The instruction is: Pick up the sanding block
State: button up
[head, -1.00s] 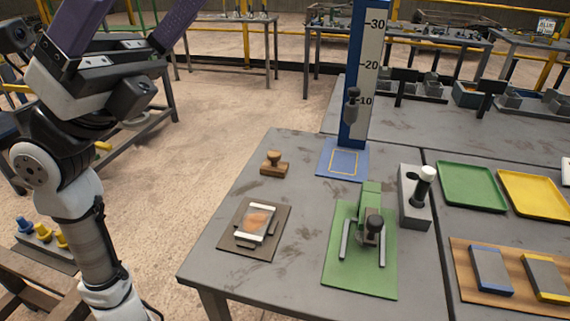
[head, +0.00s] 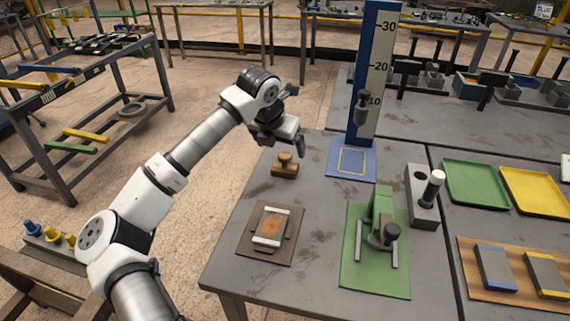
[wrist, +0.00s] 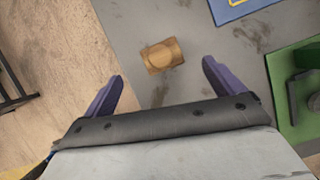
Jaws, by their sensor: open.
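The sanding block (head: 285,165) is a small brown wooden block with a round knob on top. It stands on the grey table near its left edge. My gripper (head: 286,143) is above and just behind it in the head view, with nothing between the fingers. In the wrist view the block (wrist: 162,55) lies ahead of the two purple fingers, roughly centred between them and apart from both. My gripper (wrist: 163,80) is wide open there.
A brown board with a framed piece (head: 254,244) lies in front of the block. A green plate with a clamp-like fixture (head: 370,279) is to the right. A tall blue height gauge (head: 363,140) stands behind right. Bare tabletop surrounds the block.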

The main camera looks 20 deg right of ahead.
aim_at(283, 156)
jog(key=x, duration=0.3)
jog(key=shift+f, duration=0.1)
jog(key=shift+p+x, duration=1.4)
jog(key=shift+x, duration=1.3)
jog(key=shift+s+a, duration=0.1)
jog(key=shift+a, duration=0.05)
jog(key=c, duration=1.1)
notch_tip(283, 156, up, 20)
jog(key=b, duration=0.4)
